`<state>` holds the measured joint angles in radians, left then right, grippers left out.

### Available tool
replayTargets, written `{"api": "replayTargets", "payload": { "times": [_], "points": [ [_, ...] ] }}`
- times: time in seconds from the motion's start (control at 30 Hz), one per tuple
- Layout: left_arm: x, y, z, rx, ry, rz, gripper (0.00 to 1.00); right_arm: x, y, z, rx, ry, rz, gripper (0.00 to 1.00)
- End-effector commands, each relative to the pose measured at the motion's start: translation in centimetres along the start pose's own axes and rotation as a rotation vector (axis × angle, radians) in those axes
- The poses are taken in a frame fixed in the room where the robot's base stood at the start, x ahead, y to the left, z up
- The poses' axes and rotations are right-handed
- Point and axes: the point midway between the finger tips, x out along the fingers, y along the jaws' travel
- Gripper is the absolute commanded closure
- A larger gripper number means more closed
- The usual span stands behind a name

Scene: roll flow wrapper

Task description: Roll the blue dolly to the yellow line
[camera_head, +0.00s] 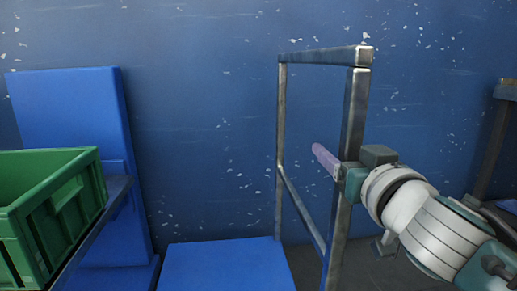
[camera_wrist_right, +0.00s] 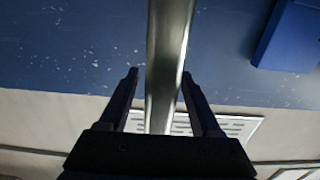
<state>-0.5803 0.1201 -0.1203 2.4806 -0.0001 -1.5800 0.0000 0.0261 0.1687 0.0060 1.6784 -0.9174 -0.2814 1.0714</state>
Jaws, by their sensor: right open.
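The blue dolly (camera_head: 222,266) shows its flat blue deck at the bottom of the head view, with a grey metal handle frame (camera_head: 354,115) rising at its right. My right gripper (camera_head: 326,160) reaches in from the right at the frame's near upright. In the right wrist view the metal bar (camera_wrist_right: 168,45) runs between the two dark fingers of my right gripper (camera_wrist_right: 160,76). The fingers are apart, one on each side of the bar; firm contact cannot be seen. The yellow line and my left gripper are not in view.
A green crate (camera_head: 50,215) stands on a dark-edged surface at the left. A tall blue panel (camera_head: 75,110) is behind it. A speckled blue wall (camera_head: 210,120) closes off the back. Another metal frame (camera_head: 490,145) stands at the right edge.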

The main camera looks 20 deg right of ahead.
Motion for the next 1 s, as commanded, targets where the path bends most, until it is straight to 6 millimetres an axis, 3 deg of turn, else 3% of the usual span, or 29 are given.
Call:
{"api": "replayTargets", "payload": {
  "times": [0.07, 0.6, 1.0],
  "points": [
    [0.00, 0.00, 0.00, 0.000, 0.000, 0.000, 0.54, -0.02, 0.00, 0.00, 0.000, 0.000, 0.000, 0.37],
    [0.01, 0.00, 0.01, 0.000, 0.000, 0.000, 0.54, -0.04, 0.00, 0.00, 0.000, 0.000, 0.000, 0.98],
    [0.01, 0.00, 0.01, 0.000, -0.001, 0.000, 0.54, -0.04, 0.00, 0.00, 0.000, 0.000, 0.000, 1.00]
  ]
}}
